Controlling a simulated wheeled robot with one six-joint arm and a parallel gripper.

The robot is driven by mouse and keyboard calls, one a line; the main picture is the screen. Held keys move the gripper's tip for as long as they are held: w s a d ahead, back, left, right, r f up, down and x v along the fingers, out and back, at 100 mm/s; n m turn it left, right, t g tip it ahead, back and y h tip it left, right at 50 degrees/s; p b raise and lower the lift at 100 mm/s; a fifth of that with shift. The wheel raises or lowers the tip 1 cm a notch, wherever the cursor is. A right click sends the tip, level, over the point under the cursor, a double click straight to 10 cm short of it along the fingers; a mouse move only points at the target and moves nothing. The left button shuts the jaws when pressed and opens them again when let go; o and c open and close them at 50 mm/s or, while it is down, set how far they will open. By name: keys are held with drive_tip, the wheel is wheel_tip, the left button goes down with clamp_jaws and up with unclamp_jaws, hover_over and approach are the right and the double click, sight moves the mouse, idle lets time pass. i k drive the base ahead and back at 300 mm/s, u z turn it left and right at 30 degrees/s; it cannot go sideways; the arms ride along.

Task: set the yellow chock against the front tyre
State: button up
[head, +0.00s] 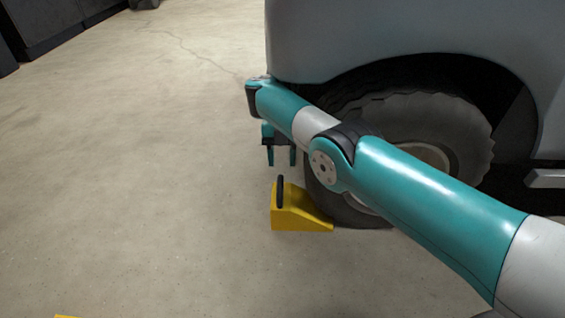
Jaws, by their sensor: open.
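The yellow chock (300,213) sits on the floor at the foot of the front tyre (440,118), on the tyre's left side. Its low sloped end points right, at the tyre; whether they touch I cannot tell for sure. A black upright handle (280,192) stands on its tall left end. My gripper (281,162) points down just above the handle, with its two fingers apart and nothing between them. My arm hides part of the tyre and wheel.
The grey vehicle body (400,35) and its wheel arch rise above the tyre. A bit of another yellow thing (67,316) shows at the bottom left edge. Dark cabinets (60,25) stand at the far upper left. The concrete floor (130,170) on the left is clear.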

sight(303, 201)
drive_tip(key=z, duration=0.05)
drive_tip(key=k, duration=1)
drive_tip(key=u, duration=0.05)
